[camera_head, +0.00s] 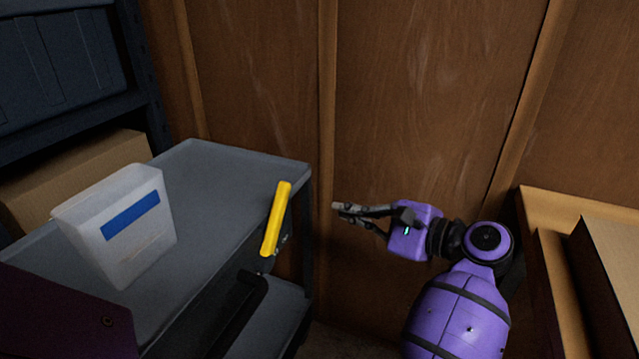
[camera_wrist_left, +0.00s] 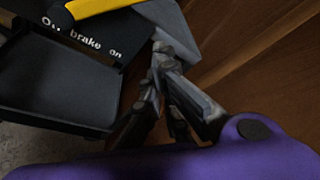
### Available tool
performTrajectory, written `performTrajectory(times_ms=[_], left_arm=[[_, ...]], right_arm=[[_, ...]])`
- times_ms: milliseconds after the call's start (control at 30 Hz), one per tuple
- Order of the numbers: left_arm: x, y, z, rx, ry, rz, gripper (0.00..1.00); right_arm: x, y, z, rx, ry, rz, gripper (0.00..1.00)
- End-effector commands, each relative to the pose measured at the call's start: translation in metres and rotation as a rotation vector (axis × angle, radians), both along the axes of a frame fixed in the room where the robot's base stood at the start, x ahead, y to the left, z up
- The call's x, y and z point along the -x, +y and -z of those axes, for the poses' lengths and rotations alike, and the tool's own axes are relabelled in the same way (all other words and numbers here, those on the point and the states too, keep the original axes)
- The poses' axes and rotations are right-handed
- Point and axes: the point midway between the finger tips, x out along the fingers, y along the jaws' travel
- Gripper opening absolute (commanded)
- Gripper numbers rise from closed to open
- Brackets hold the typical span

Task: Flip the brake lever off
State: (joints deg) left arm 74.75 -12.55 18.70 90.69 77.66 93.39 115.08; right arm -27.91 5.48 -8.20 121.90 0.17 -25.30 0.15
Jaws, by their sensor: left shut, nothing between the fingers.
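The yellow brake lever (camera_head: 275,218) stands at the right end of the grey cart, its upper end leaning slightly right in the head view. In the left wrist view, part of the lever (camera_wrist_left: 95,8) shows at the top edge. It lies over a dark plate (camera_wrist_left: 132,25) with white lettering including "brake" and "on"; the first word is partly unclear. My left gripper (camera_head: 341,208) is to the right of the lever, apart from it, fingers pointing left. Its fingers meet in the left wrist view (camera_wrist_left: 160,58), shut and empty. My right gripper is not seen.
The grey cart (camera_head: 215,160) carries a white bin (camera_head: 115,225) with a blue label. A wooden wall (camera_head: 420,100) stands behind. Shelving is at left, and a wooden bench (camera_head: 560,205) at right.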

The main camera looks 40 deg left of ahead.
Motion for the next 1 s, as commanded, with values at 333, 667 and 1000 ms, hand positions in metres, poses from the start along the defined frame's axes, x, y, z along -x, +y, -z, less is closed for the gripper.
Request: performTrajectory(times_ms=[333,667,1000], left_arm=[[-0.001,0.069,0.013,-0.003,-0.002,-0.003,0.00],[0.020,0.084,-0.002,-0.001,-0.004,0.000,0.00],[0.028,0.082,-0.007,0.000,0.000,0.000,0.00]], right_arm=[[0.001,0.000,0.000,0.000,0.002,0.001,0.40],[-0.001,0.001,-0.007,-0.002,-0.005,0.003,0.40],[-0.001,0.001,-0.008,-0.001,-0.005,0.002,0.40]])
